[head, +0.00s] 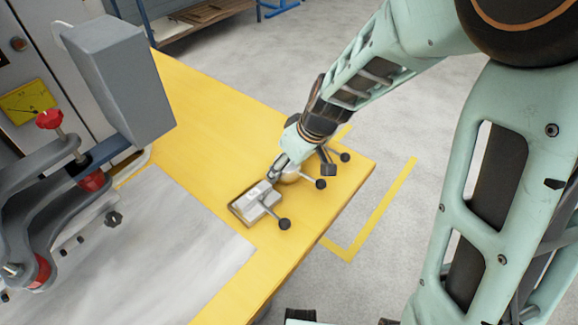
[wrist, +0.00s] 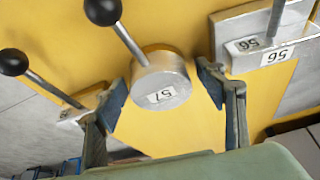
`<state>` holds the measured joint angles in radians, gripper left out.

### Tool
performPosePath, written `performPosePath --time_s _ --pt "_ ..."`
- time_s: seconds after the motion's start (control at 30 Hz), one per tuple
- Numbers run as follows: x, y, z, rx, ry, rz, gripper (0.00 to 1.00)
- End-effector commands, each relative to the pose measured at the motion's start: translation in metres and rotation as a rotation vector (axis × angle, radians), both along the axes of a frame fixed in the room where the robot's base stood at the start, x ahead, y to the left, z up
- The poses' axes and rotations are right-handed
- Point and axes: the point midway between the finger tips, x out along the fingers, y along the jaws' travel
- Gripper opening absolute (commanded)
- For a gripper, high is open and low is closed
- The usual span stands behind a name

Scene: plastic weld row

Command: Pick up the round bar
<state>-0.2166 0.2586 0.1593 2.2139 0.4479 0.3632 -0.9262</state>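The round bar (wrist: 162,82) is a short silvery metal cylinder with a label that seems to read 57. A thin rod with a black ball knob (wrist: 103,11) sticks out of it. It stands on the yellow table. In the head view the round bar (head: 290,174) is partly hidden by my gripper (head: 281,164). In the wrist view my gripper (wrist: 164,92) is open, with one blue-grey fingertip on each side of the bar. I see no clear contact, and nothing is held.
A metal block (wrist: 240,32) labelled 56 lies close beside the right finger; it also shows in the head view (head: 254,201). Another knobbed piece (wrist: 72,116) is near the left finger. The yellow table (head: 225,115) ends at a near corner. A grey machine (head: 122,80) stands at left.

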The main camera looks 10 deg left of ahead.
Motion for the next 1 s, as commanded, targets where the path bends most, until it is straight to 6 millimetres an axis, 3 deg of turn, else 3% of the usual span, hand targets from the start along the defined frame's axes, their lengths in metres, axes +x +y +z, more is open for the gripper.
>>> performPosePath --time_s 0.03,0.47,0.77,1.0 --pt "0.000 0.000 0.000 0.000 0.000 0.000 0.56" --pt "0.001 0.000 0.001 0.001 -0.002 0.000 0.10" --pt "0.001 0.000 0.003 0.001 -0.002 0.000 0.10" --pt "0.004 0.001 0.020 0.001 -0.003 -0.001 0.10"
